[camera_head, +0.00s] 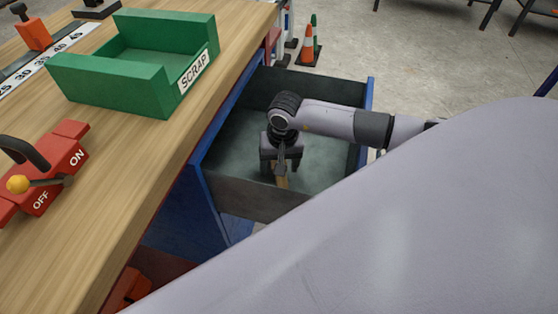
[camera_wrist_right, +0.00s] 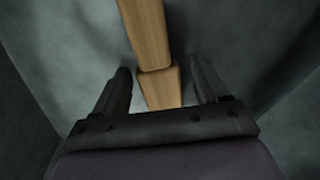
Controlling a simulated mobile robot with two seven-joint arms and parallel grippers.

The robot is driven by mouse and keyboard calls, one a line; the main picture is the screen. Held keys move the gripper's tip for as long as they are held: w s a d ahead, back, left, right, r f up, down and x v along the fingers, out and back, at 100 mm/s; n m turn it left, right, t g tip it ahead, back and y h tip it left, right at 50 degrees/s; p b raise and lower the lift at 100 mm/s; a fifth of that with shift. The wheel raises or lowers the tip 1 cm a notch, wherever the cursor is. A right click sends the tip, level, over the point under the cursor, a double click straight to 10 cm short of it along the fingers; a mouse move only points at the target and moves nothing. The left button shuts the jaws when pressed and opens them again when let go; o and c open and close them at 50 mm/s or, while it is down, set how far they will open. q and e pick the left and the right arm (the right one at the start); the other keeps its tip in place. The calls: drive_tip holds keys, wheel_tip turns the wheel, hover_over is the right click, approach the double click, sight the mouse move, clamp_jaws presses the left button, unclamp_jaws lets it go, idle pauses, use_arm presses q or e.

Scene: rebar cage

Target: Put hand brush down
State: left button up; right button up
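My right gripper (camera_head: 281,167) points down into the drawer. In the right wrist view the right gripper (camera_wrist_right: 163,82) is open, with a finger on each side of the handle and a gap visible on both sides. My left gripper is not in view.
The open drawer (camera_head: 240,196) has a dark grey interior and blue sides, with bare floor around the handle. The wooden workbench (camera_head: 150,170) lies left, carrying a green SCRAP tray (camera_head: 130,98) and a red ON/OFF switch (camera_head: 62,165). A traffic cone (camera_head: 308,48) stands beyond.

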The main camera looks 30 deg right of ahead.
drive_tip(key=shift+r, duration=0.1)
drive_tip(key=shift+r, duration=0.15)
use_arm(q)
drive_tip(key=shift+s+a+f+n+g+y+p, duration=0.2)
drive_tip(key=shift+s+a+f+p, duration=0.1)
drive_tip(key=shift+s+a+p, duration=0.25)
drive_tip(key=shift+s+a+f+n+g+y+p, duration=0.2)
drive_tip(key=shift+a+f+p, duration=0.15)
drive_tip(key=shift+p, duration=0.35)
use_arm(e)
wheel_tip(320, 180, up, 12)
drive_tip(key=s, duration=0.1)
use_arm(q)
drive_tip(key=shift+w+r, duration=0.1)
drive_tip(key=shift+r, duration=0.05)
use_arm(e)
drive_tip(key=shift+s+d, duration=0.1)
